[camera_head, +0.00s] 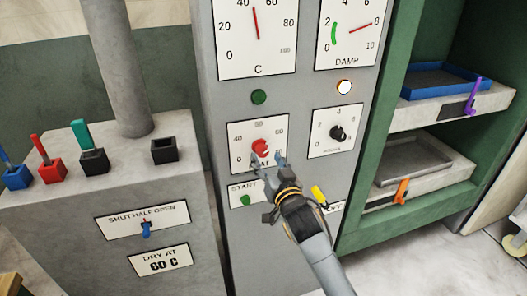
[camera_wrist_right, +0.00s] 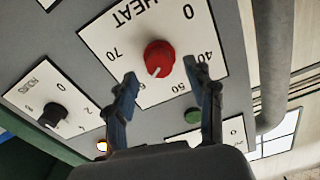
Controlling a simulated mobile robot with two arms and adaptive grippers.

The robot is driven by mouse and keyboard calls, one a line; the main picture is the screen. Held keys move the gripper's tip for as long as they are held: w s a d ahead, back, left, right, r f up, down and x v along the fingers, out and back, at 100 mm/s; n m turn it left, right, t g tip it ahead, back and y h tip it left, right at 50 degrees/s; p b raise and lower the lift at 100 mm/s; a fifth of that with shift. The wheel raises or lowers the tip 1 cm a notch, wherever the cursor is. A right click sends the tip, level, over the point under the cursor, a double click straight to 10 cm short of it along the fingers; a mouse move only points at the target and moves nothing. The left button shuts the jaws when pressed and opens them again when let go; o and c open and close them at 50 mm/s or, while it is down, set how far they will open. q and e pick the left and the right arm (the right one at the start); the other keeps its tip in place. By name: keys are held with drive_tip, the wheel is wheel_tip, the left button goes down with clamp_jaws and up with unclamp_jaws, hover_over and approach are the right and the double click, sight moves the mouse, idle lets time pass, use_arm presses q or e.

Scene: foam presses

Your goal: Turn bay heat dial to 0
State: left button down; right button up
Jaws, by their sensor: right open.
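The red heat dial (camera_head: 260,148) sits on a white scale plate on the grey panel. In the right wrist view the dial (camera_wrist_right: 158,54) appears upside down, and its white mark points towards the 50 to 60 side, away from the 0. My right gripper (camera_head: 267,159) is open just in front of the dial's lower edge. In the right wrist view its two fingers (camera_wrist_right: 160,72) stand apart either side of the dial's near side, with a visible gap; contact is not clear. My left gripper is out of view.
A black dial (camera_head: 337,133) is to the right. Shelves with trays stand at the right.

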sight(263, 153)
drive_tip(key=shift+x, duration=1.75)
drive_tip(key=c, duration=1.1)
drive_tip(key=shift+c, duration=0.2)
